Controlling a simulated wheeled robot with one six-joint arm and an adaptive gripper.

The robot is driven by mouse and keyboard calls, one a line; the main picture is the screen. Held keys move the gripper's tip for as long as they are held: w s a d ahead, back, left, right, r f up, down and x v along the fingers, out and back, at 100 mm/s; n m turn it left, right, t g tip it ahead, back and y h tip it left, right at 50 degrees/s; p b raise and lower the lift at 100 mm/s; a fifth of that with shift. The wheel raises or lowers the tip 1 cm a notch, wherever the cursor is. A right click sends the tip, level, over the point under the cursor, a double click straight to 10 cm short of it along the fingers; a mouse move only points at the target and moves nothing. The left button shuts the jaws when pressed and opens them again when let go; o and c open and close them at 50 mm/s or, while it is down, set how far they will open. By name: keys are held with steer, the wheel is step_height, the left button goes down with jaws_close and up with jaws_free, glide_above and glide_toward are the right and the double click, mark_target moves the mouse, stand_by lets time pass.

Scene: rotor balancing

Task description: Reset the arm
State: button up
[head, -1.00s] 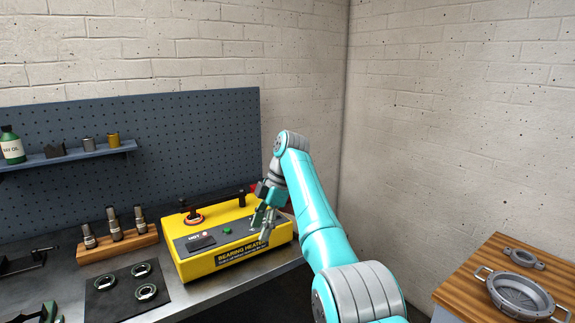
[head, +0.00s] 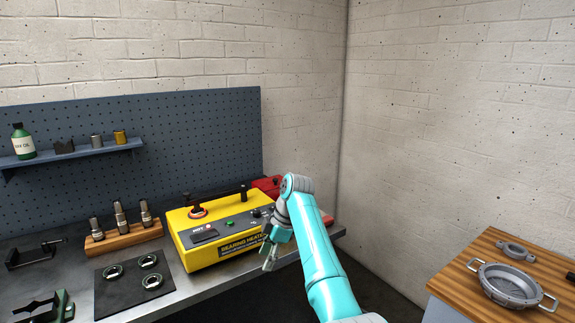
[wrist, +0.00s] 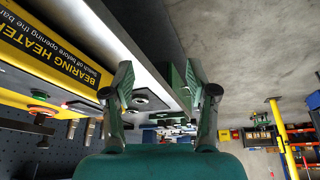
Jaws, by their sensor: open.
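My teal arm reaches forward in the head view, and my gripper (head: 268,258) hangs at its end in front of the right part of the yellow bearing heater (head: 205,257). In the wrist view my gripper (wrist: 165,95) shows two fingers spread apart with nothing between them. The heater (wrist: 50,55) lies to the left in that view, apart from the fingers. In the head view my arm hides part of the heater's right end.
The steel bench (head: 185,300) carries a dark mat (head: 130,298) with bearing rings and a wooden block (head: 128,238) holding metal parts. A red box (head: 268,186) stands behind the heater. A wooden-topped cabinet (head: 455,278) with a round metal pan (head: 508,284) stands at right.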

steer(key=s+d+f+m+t, duration=0.1)
steer(key=s+d+f+m, duration=0.1)
steer(key=f, duration=0.7)
steer(key=s+d+f+m+t, duration=0.2)
steer(key=f, duration=0.7)
steer(key=s+d+f+m+t, duration=0.1)
steer(key=s+d+f+m, duration=0.15)
steer(key=f, duration=0.75)
steer(key=s+d+f+m+t+h, duration=0.15)
steer(key=s+d+f, duration=0.25)
steer(key=s+f, duration=0.4)
steer(key=s+d+f+m+t, duration=0.2)
steer(key=s+d+f+m, duration=0.3)
steer(key=s, duration=0.6)
steer(key=s+d+r+m+t+h, duration=0.1)
steer(key=s+d+r+m+t, duration=0.15)
steer(key=s, duration=0.95)
steer(key=s+d+r+m+t+h, duration=0.1)
steer(key=s+d+r+t, duration=0.2)
steer(key=s, duration=0.9)
steer(key=s+d+r+m+t, duration=0.1)
steer(key=s+r+m, duration=0.1)
steer(key=s+r, duration=0.6)
steer(key=s+d+r+m+t, duration=0.1)
steer(key=s+r, duration=0.7)
steer(key=r, duration=0.8)
steer(key=shift+s+d+r+m+h, duration=0.2)
steer(key=shift+s+d+m+h, duration=0.2)
steer(key=shift+d+m, duration=0.2)
